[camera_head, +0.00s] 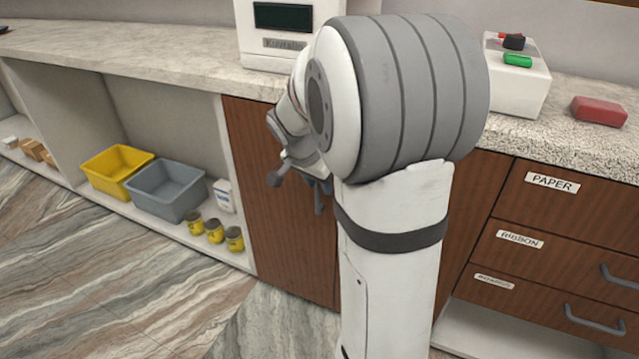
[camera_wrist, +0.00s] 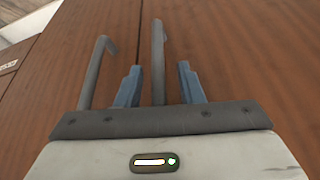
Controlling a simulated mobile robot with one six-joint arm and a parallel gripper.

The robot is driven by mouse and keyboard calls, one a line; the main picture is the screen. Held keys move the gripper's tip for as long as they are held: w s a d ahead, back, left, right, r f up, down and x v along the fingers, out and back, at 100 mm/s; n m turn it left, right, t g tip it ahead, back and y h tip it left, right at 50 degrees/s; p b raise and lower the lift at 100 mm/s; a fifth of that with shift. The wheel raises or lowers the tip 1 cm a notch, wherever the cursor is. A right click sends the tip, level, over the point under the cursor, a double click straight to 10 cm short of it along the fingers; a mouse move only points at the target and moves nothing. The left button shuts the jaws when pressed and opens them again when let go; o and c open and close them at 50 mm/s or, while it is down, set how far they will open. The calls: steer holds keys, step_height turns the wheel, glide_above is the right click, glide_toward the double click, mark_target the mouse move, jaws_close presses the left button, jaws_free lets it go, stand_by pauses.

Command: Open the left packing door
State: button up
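The left packing door (camera_head: 252,170) is a brown wooden panel under the counter, closed in the head view. In the wrist view a grey upright bar handle (camera_wrist: 158,45) stands on a wood door face (camera_wrist: 235,60). My gripper (camera_wrist: 158,82) has its two blue fingers spread, one on each side of this handle, with a visible gap on both sides. A second grey handle (camera_wrist: 92,75) is outside the fingers to the left, beside the seam between the doors. In the head view my arm hides most of the door fronts and much of the gripper.
Labelled drawers with grey handles (camera_head: 597,320) are on the right. An open shelf on the left holds a yellow bin (camera_head: 117,172), a grey bin (camera_head: 167,192) and small yellow jars (camera_head: 214,231). The marble counter (camera_head: 130,50) runs above. The striped floor in front is clear.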

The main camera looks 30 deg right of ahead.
jaws_close()
stand_by(0.3)
steer(key=shift+r, duration=0.1)
steer(key=shift+d, duration=0.1)
